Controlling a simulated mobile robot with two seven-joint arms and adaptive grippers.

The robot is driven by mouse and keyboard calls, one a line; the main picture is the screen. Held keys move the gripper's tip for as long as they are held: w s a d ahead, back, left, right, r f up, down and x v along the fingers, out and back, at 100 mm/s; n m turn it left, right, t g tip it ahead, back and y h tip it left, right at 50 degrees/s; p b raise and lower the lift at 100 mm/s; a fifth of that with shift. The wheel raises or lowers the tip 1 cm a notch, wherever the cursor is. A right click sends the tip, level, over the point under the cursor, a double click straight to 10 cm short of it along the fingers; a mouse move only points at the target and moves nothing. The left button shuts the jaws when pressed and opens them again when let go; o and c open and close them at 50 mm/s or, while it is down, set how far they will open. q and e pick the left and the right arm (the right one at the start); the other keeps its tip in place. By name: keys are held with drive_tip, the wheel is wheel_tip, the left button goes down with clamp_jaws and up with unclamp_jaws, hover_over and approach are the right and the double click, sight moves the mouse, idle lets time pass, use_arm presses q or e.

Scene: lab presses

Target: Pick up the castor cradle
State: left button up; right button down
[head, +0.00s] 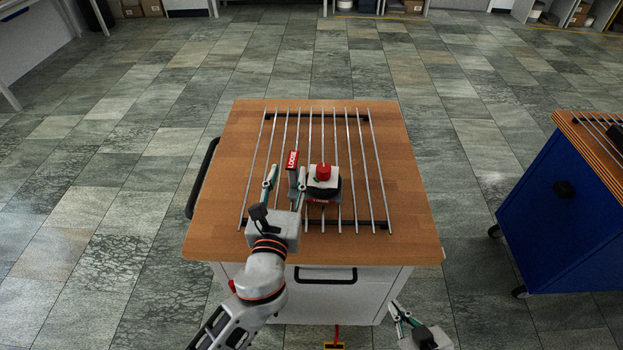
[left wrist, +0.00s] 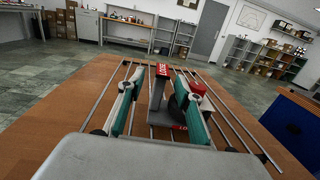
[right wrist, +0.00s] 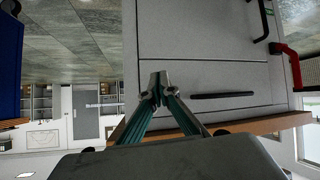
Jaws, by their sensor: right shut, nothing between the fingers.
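The castor cradle (head: 292,161) has a grey upright post with a red "LOOSE" label on top and a low base with another red label. It stands on the metal rods on the wooden cart top. A dark castor wheel with a pale plate and a red knob (head: 323,172) sits on it, right of the post. My left gripper (head: 285,187) is open at the near side of the cradle. In the left wrist view the post (left wrist: 157,92) shows between its fingers, with gaps on both sides. My right gripper (head: 403,319) is shut and empty, off the cart's front right corner.
The rods form a rack (head: 361,170) across the middle of the wooden top (head: 410,215), which is otherwise clear. A black handle (head: 203,178) is on the cart's left side. A blue cart (head: 560,220) stands at the right, with floor between.

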sight(292, 163)
use_arm(q)
drive_tip(key=w, duration=0.3)
drive_tip(key=w+d, duration=0.1)
drive_tip(key=w, duration=0.1)
drive_tip(key=shift+w+r, duration=0.15)
drive_tip(key=shift+w, duration=0.05)
clamp_jaws()
drive_tip(key=shift+r, duration=0.15)
